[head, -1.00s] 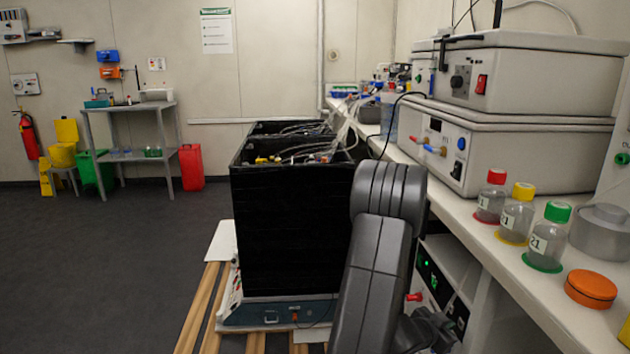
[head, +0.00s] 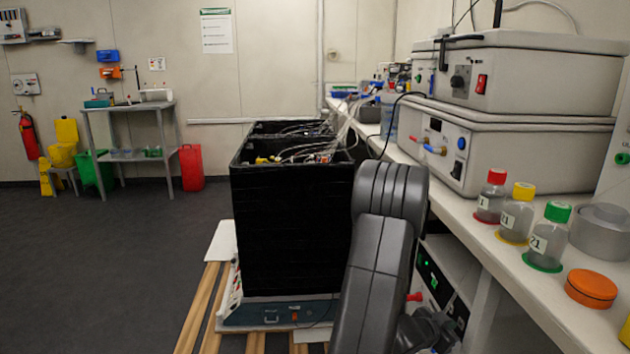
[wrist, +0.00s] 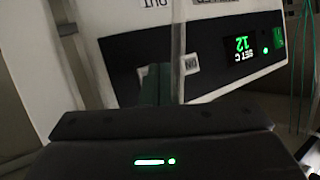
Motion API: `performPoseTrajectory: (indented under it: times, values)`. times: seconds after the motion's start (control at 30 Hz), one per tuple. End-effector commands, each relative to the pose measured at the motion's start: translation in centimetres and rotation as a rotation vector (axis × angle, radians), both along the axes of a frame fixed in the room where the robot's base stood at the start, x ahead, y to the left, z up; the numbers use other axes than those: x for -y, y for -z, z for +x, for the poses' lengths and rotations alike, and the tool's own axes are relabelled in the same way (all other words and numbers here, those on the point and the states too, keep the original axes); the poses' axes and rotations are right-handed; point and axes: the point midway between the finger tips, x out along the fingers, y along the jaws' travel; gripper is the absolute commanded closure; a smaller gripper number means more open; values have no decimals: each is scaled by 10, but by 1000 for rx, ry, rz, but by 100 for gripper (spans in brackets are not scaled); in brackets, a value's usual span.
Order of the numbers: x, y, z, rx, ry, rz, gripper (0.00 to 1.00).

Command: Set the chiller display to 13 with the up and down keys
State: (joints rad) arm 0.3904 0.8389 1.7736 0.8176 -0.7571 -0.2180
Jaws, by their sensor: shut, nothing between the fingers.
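The chiller (head: 437,275) stands under the bench on the right, its dark front partly hidden by my arm in the head view. In the wrist view its panel appears upside down. The lit green display (wrist: 243,47) seems to read 12 with SET C beside it. My gripper (wrist: 160,88) is shut and empty, pointing at the panel near that label.
A black open-topped box (head: 290,225) with tubing stands left of my arm. The bench (head: 480,220) above the chiller carries capped bottles (head: 517,215) and an orange lid (head: 591,288). Green tubes (wrist: 304,70) hang beside the panel.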

Motion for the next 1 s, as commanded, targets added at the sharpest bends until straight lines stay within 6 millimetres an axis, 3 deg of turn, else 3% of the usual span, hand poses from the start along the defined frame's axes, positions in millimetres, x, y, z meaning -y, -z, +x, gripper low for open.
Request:
performPoseTrajectory:
  times: [1.0]
  values:
    - [13, -1, 1, 3, 2, -4, 100]
